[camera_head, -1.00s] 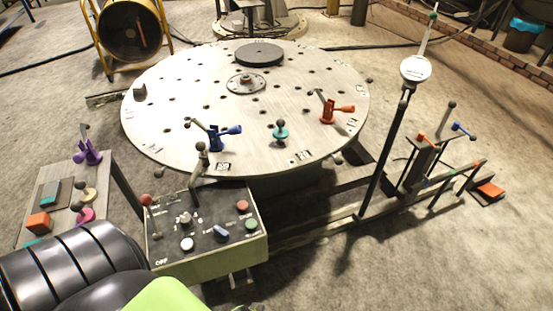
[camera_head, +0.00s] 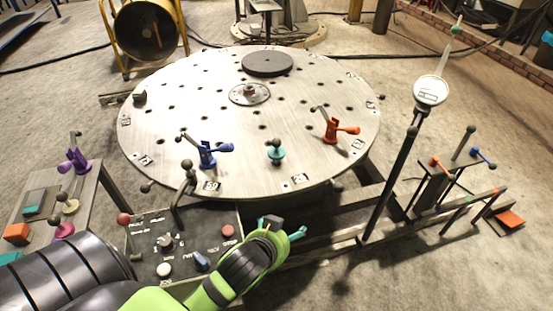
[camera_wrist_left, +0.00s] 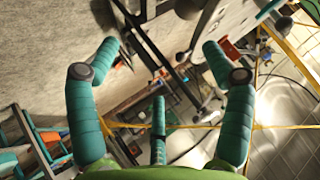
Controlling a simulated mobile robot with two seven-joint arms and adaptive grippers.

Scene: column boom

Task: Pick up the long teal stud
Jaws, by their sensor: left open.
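A teal piece (camera_head: 276,156) with a dark ball on top stands upright near the front edge of the round table. It is the only teal stud-like thing I make out on the table; whether it is the long stud I cannot tell. The stud cannot be made out there. My right gripper is not in view.
The round table (camera_head: 200,125) also carries a blue clamp (camera_head: 207,156) and an orange clamp (camera_head: 333,132). A control box (camera_head: 145,235) with levers stands in front. A dial gauge (camera_head: 430,91) on a post rises at the right. A side table (camera_head: 88,195) stands at left.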

